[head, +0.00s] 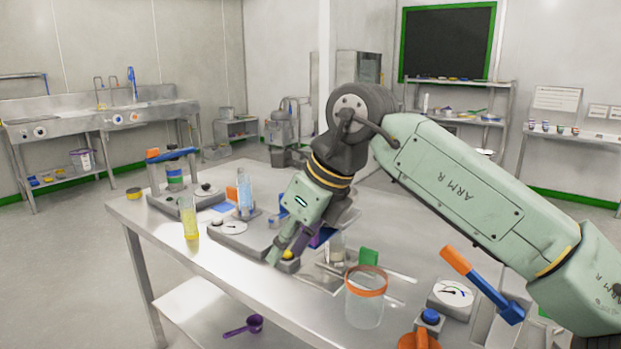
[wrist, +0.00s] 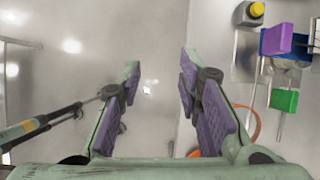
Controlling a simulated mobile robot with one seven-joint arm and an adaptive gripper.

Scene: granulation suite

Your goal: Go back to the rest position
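My arm reaches from the right over the steel table (head: 160,220) in the head view. My gripper (head: 283,250) points down near the table's front edge, beside a small device with a yellow knob (head: 288,254). In the wrist view my gripper (wrist: 158,75) has its two purple-padded fingers well apart, with nothing between them. The yellow knob also shows there (wrist: 257,10), off to the right of the fingers. In the head view the arm and gripper hide part of the middle of the table.
A cylinder of yellow liquid (head: 189,218) and a blue one (head: 244,194) stand left of my gripper. An orange-rimmed beaker (head: 366,300), a green block (head: 368,257) and a dial (head: 453,292) stand to the right. A purple scoop (head: 246,325) lies below the table. Open floor lies left.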

